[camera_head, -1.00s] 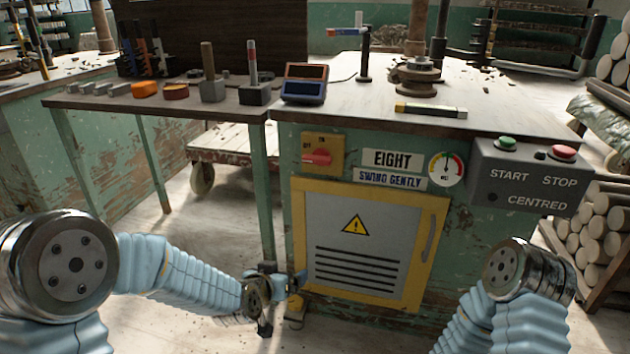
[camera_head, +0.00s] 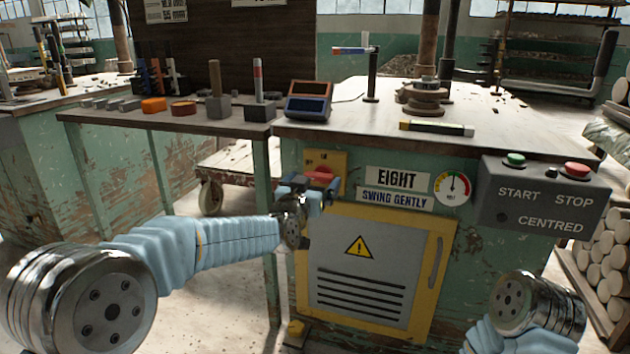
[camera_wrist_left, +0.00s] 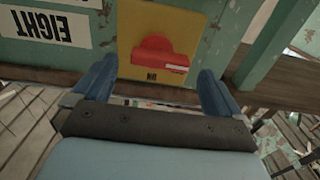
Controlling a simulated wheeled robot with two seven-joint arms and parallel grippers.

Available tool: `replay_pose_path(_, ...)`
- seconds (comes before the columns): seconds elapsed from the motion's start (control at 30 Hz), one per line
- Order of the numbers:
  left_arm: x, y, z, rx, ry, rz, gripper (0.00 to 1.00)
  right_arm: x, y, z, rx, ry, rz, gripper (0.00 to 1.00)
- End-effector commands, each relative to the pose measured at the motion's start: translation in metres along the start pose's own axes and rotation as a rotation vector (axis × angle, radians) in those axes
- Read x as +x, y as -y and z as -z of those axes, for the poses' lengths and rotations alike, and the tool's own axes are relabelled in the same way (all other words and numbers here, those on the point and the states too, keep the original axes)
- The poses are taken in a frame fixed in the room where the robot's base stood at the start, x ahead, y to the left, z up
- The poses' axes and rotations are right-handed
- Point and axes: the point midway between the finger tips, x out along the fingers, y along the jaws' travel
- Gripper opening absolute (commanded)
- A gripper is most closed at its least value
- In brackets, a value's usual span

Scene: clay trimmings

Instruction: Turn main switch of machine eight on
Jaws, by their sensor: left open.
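The main switch is a red knob (camera_head: 321,174) on a yellow plate (camera_head: 339,160), on the green front of the machine marked by the EIGHT label (camera_head: 397,179). In the left wrist view the red knob (camera_wrist_left: 158,54) sits ahead, between and beyond the fingertips, on the yellow plate (camera_wrist_left: 140,13). My left gripper (camera_head: 322,196) is open and empty in front of the plate, just below the knob and partly covering the plate. In the left wrist view the blue fingers (camera_wrist_left: 155,82) are spread to either side of the knob, apart from it. My right gripper is out of view.
A grey box (camera_head: 540,205) with START and STOP buttons stands at the right of the panel. A gauge (camera_head: 452,188) is beside the labels. A yellow-framed door (camera_head: 437,225) lies below. A side bench (camera_head: 180,122) with tools and a green leg adjoins left.

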Motion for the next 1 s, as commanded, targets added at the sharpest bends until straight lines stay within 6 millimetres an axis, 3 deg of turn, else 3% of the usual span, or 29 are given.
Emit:
replay_pose_path(0.17, 0.016, 0.0, -0.001, 0.001, 0.001, 0.0, 1.0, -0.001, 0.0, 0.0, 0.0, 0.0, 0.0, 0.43)
replay_pose_path(0.47, 0.018, 0.0, -0.001, 0.0, 0.001, 0.0, 1.0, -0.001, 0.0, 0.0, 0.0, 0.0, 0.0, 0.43)
replay_pose_path(0.8, 0.017, 0.0, 0.0, 0.0, 0.001, 0.0, 0.48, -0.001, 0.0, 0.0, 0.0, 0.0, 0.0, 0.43)
replay_pose_path(1.0, 0.017, 0.0, 0.0, 0.01, 0.001, 0.0, 0.46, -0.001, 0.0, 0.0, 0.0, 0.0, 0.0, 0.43)
